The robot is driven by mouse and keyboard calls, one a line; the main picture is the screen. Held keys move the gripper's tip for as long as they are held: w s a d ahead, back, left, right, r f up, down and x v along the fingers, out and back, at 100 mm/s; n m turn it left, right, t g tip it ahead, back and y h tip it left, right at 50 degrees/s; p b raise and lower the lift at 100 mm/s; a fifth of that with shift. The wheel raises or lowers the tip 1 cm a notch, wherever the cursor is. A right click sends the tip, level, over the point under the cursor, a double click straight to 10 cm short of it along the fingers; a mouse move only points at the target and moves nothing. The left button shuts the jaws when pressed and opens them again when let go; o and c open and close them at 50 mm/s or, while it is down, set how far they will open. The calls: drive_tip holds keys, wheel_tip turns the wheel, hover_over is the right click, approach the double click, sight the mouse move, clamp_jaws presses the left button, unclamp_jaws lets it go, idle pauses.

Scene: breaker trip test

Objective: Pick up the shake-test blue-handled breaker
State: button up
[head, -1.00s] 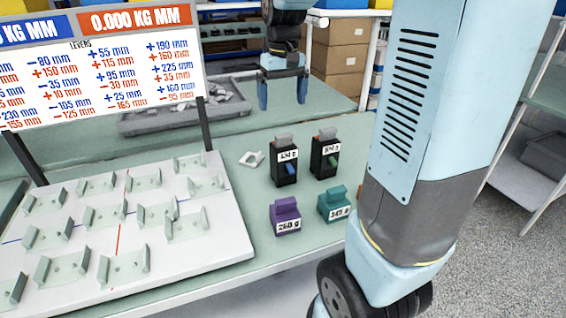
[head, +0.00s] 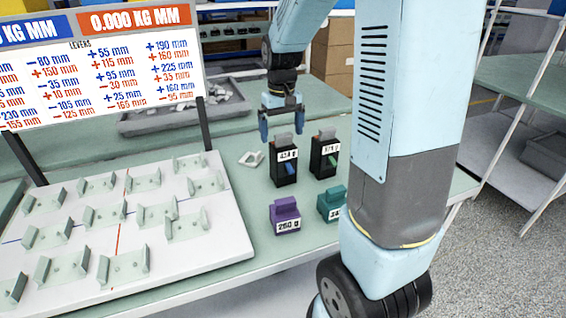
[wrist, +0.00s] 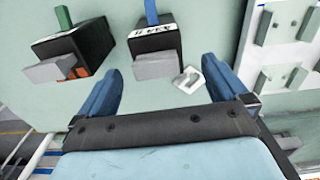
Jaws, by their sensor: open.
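The blue-handled breaker (head: 284,166) is a black block with a grey top, a white label and a blue lever, standing upright on the bench. In the wrist view the blue-handled breaker (wrist: 155,42) lies ahead of the gap between my fingers. My gripper (head: 281,122) is open and empty, above and just behind this breaker in the head view. In the wrist view my gripper's blue fingers (wrist: 162,88) are spread wide, and neither visibly touches the breaker.
A green-handled breaker (head: 325,158) stands close to the right. A purple block (head: 285,217) and a teal block (head: 331,205) stand in front. A small pale bracket (head: 251,159) lies to the left. A white board (head: 120,285) with several clips fills the left side.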

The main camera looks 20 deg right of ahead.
sight(283, 158)
drive_tip(key=shift+d+f, duration=0.2)
drive_tip(key=shift+f, duration=2.15)
drive_tip(key=shift+c, duration=0.3)
clamp_jaws()
